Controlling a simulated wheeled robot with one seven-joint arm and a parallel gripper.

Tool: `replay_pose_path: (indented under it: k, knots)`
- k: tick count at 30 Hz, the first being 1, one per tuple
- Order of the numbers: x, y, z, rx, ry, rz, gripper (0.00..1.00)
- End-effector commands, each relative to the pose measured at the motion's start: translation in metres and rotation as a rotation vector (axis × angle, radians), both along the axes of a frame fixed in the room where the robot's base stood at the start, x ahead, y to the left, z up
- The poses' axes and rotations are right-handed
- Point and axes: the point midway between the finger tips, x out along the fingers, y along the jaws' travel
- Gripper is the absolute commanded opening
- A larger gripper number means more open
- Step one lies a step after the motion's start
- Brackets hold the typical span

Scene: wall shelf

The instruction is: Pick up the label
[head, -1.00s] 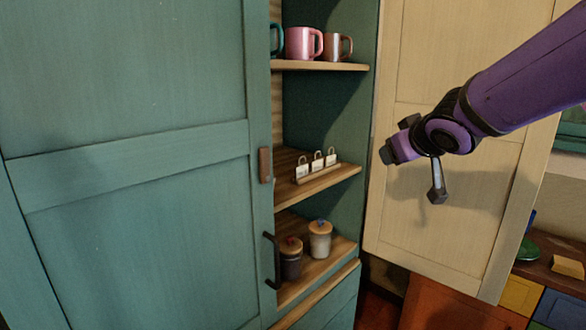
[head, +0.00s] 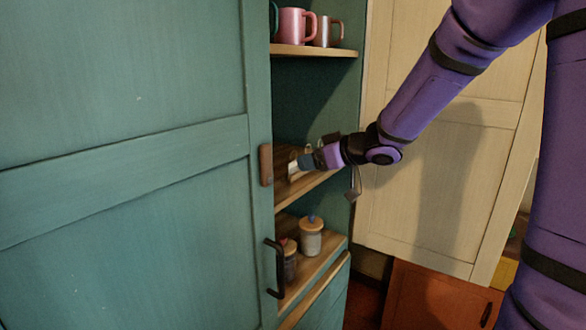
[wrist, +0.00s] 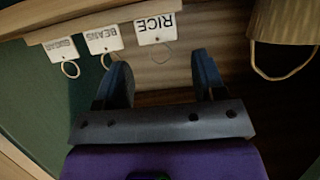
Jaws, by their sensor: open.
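Three small white labels with loops hang in a row from a wooden strip (wrist: 90,22) in the wrist view. The rice label (wrist: 155,30) is closest to my gripper (wrist: 162,72), the beans label (wrist: 104,39) is left of it, and a third label (wrist: 63,50) has writing too small to read surely. My gripper is open and empty, its fingers apart just short of the rice label's loop. In the head view my gripper (head: 304,161) reaches onto the middle shelf and mostly hides the labels.
The teal cabinet door (head: 130,150) stands at the left. A pink mug (head: 294,25) is on the upper shelf, and lidded jars (head: 311,238) stand on the lower one. In the wrist view a brown object with a loop (wrist: 285,20) is close at the right.

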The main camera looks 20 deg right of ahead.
Motion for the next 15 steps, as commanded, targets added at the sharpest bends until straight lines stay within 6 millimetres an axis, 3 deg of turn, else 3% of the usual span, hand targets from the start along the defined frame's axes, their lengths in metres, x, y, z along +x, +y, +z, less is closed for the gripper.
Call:
replay_pose_path:
  k: [15]
  knots:
    - [0.041, 0.027, -0.018, 0.000, 0.000, 0.000, 0.64]
